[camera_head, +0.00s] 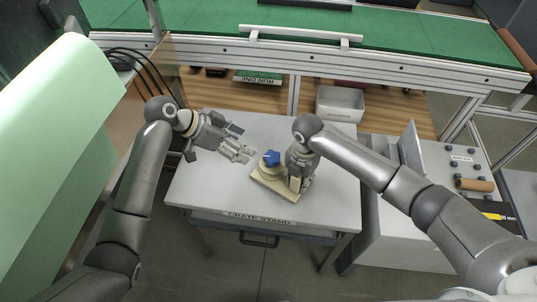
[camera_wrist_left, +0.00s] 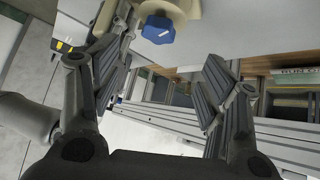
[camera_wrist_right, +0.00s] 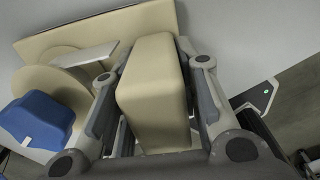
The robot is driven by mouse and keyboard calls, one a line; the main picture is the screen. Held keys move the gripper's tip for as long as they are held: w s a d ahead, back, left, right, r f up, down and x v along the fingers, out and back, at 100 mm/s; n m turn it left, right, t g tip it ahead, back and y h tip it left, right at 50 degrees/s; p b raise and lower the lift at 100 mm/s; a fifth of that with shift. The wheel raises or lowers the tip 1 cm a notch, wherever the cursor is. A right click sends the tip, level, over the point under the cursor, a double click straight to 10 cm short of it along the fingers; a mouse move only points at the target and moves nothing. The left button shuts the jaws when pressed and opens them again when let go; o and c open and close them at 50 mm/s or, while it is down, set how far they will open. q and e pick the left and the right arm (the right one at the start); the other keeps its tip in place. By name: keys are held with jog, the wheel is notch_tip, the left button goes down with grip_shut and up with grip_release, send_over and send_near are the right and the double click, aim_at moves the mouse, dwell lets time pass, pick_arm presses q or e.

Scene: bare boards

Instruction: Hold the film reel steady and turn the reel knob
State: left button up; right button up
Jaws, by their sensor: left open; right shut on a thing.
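The film reel is a beige device on a flat beige base (camera_head: 264,188), set on the light grey table. Its blue reel knob (camera_head: 271,158) faces left and up, beside a round beige disc. My right gripper (camera_head: 297,178) is shut on an upright beige block of the device; the block (camera_wrist_right: 155,85) shows between its fingers in the right wrist view, with the blue knob (camera_wrist_right: 38,120) to the left. My left gripper (camera_head: 244,154) is open and empty, just left of the knob and apart from it. In the left wrist view the knob (camera_wrist_left: 158,30) shows at the top, between the fingers.
The table (camera_head: 205,185) is labelled "CRATE STAND" on its front edge and is otherwise clear. A grey bin (camera_head: 340,104) stands on the wooden shelf behind. A green conveyor (camera_head: 400,38) runs along the back. A grey cabinet with a panel (camera_head: 410,150) stands at the right.

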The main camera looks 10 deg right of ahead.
aim_at(271, 157)
pick_arm(q)
jog(key=shift+m, duration=0.9)
jog(key=x, duration=1.1)
jog(key=shift+d+f, duration=0.1)
jog(key=shift+d, duration=0.25)
jog(key=shift+s, duration=0.1)
jog(key=c, duration=1)
